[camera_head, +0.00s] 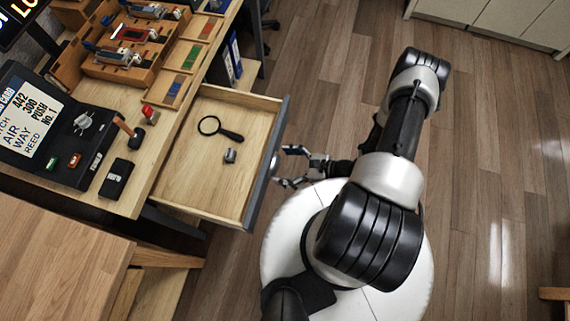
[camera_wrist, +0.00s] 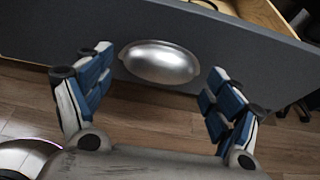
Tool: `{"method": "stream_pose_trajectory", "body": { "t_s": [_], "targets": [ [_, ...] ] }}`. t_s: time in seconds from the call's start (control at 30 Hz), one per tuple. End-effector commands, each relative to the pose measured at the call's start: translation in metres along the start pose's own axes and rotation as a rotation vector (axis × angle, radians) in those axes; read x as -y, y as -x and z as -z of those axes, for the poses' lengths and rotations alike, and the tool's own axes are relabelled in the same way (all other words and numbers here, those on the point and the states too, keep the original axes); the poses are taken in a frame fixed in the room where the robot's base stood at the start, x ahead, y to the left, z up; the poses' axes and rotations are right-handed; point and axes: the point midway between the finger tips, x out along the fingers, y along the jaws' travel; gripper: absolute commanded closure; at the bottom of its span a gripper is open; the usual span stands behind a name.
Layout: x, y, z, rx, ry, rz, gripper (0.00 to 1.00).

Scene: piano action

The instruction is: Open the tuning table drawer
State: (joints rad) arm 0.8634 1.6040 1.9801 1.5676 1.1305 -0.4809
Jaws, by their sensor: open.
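The tuning table drawer (camera_head: 187,190) is pulled well out of the wooden table (camera_head: 130,197). Its grey front (camera_wrist: 215,42) fills the upper part of the wrist view. A silver cup-shaped handle (camera_wrist: 160,62) sits on that front. My gripper (camera_head: 285,167) is beside the drawer front in the head view. In the wrist view my gripper (camera_wrist: 157,82) has its two blue-padded fingers spread on either side of the handle, with gaps between them and it. A magnifying glass (camera_head: 220,129) and a small grey metal piece (camera_head: 230,156) lie inside the drawer.
The table top holds a black case (camera_head: 75,125), a small hammer (camera_head: 131,132), a black box (camera_head: 117,179) and wooden racks (camera_head: 130,65). A wooden bench (camera_head: 60,260) stands at the lower left. The wood floor (camera_head: 320,80) beyond the drawer is clear.

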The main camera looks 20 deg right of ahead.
Motion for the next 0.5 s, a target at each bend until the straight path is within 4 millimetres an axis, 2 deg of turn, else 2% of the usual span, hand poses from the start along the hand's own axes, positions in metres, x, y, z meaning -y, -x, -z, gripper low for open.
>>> {"method": "stream_pose_trajectory", "body": {
  "t_s": [0.33, 0.5],
  "targets": [
    [0.001, 0.001, -0.001, 0.001, 0.001, 0.002, 0.13],
    [0.003, 0.018, -0.001, 0.002, -0.001, 0.007, 0.13]
  ]
}}
